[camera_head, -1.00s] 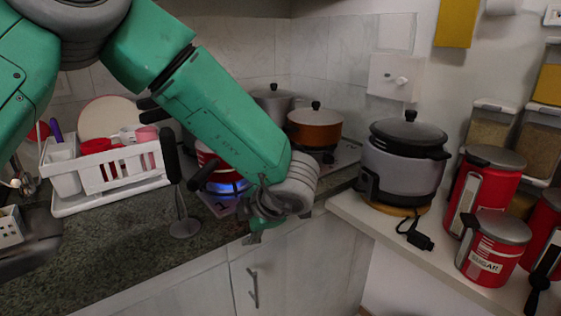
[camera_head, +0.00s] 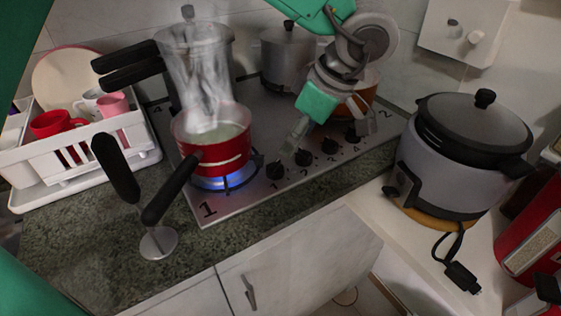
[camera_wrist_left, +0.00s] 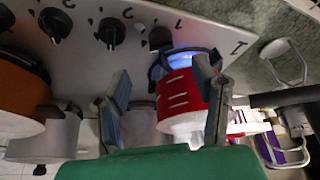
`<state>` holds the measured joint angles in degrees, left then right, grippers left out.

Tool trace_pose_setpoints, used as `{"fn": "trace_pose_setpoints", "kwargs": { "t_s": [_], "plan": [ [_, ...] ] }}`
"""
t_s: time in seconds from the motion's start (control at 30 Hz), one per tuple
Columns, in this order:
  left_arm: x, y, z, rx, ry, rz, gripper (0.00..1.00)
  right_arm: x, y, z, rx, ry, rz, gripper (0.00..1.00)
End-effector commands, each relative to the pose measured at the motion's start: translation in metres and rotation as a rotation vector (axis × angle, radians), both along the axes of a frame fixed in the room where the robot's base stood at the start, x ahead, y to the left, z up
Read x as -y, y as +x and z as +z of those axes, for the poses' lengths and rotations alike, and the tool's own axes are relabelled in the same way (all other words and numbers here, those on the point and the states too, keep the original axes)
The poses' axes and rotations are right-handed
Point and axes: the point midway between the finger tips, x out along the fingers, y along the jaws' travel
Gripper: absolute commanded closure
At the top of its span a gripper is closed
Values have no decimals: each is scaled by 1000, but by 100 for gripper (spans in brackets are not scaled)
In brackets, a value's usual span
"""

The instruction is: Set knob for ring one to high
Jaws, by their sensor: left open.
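The knob for ring one (camera_head: 274,170) is a black knob at the near left end of the row on the white stove panel; it also shows in the left wrist view (camera_wrist_left: 160,38). Its exact setting is too small to tell. Ring one (camera_head: 226,181) is lit with a blue flame under a red saucepan (camera_head: 212,150). My left gripper (camera_head: 291,150) reaches down from the top, close above the knobs; whether it touches one I cannot tell. In the left wrist view (camera_wrist_left: 162,70) its fingers are apart with nothing held, below the ring one knob. My right gripper is not in view.
More knobs (camera_head: 329,146) continue to the right. The saucepan steams, and its black handle (camera_head: 172,188) points toward the front left. An orange pot (camera_head: 362,92) stands behind my gripper. A rice cooker (camera_head: 455,165) stands right, a dish rack (camera_head: 80,160) left.

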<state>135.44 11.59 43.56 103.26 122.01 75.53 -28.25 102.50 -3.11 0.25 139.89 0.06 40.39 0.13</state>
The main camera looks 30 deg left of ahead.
Motion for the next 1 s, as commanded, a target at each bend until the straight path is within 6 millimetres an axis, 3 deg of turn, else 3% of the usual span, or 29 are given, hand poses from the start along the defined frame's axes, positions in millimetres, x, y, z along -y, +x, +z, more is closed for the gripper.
{"fn": "trace_pose_setpoints", "kwargs": {
  "t_s": [0.2, 0.4, 0.87, 0.9, 1.0],
  "plan": [
    [-27, 0, -48, -4, -8, 2, 46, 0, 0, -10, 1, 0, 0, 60],
    [-39, 0, -77, -2, -7, 3, 46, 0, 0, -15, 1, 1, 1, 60],
    [-41, 1, -89, 1, -3, 2, 46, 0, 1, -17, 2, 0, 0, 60],
    [-42, 1, -90, 0, -5, 2, 50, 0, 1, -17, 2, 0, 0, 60],
    [-44, 1, -90, 0, -7, 3, 85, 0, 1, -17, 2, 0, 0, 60]
  ]
}}
